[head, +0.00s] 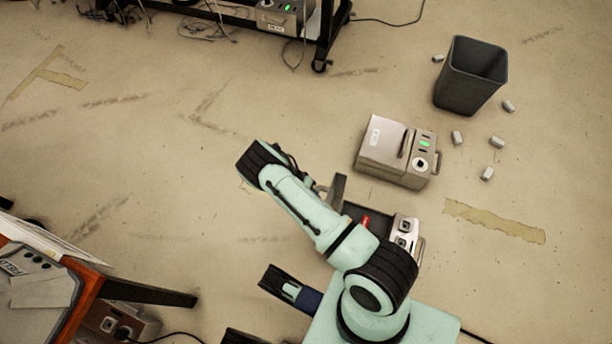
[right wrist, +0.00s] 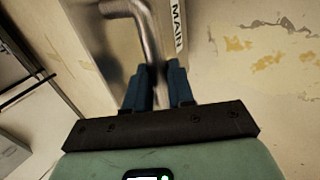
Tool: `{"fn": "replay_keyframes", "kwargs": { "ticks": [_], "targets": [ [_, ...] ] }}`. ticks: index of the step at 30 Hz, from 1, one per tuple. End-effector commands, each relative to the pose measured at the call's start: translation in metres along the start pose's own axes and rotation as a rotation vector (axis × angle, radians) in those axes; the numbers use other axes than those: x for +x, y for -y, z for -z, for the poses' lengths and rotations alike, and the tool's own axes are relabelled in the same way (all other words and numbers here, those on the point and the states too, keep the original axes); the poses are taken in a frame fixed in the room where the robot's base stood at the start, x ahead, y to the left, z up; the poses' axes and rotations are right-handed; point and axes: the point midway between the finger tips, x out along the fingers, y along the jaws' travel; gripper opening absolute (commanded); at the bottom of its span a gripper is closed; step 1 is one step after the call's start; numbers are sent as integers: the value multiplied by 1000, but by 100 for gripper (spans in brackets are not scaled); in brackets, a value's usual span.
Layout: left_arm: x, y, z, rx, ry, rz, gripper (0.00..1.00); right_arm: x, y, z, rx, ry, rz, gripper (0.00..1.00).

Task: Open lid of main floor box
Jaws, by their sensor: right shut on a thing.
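The main floor box (head: 405,235) is at the lower middle of the head view, partly behind my right arm. Its inside shows, with a red part (head: 365,220) and a panel with two round fittings. Its lid (head: 338,188) stands raised on the left side, seen nearly edge-on. In the right wrist view, the lid (right wrist: 112,55) bears a MAIN label (right wrist: 179,25) and a bent metal handle (right wrist: 147,25). My right gripper (right wrist: 158,80) is shut on this handle. The arm hides the right fingers in the head view.
A second, closed box (head: 385,150) with a green light stands behind. A dark bin (head: 470,80) has several small grey pieces near it. A wheeled rack (head: 320,40) is at the top, an orange-edged desk (head: 85,290) at lower left. The left-middle floor is clear.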

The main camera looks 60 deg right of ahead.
Motion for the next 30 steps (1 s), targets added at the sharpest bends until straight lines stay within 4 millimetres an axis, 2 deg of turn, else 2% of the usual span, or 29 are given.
{"fn": "replay_keyframes", "kwargs": {
  "ticks": [13,14,15,16,25,30],
  "targets": [
    [1,1,-1,-1,3,1,43,3,7,-5,-1,2,11,0],
    [1,1,-1,-1,3,1,43,3,7,-5,-2,1,12,33],
    [1,1,-1,0,3,1,43,3,7,-5,-2,1,11,46],
    [1,0,-1,0,3,1,43,3,7,-5,-2,1,11,48],
    [0,0,0,0,1,0,43,0,5,-2,-1,-1,8,48],
    [-4,-5,5,8,-22,-10,43,-19,5,-2,-2,-3,10,48]
  ]
}}
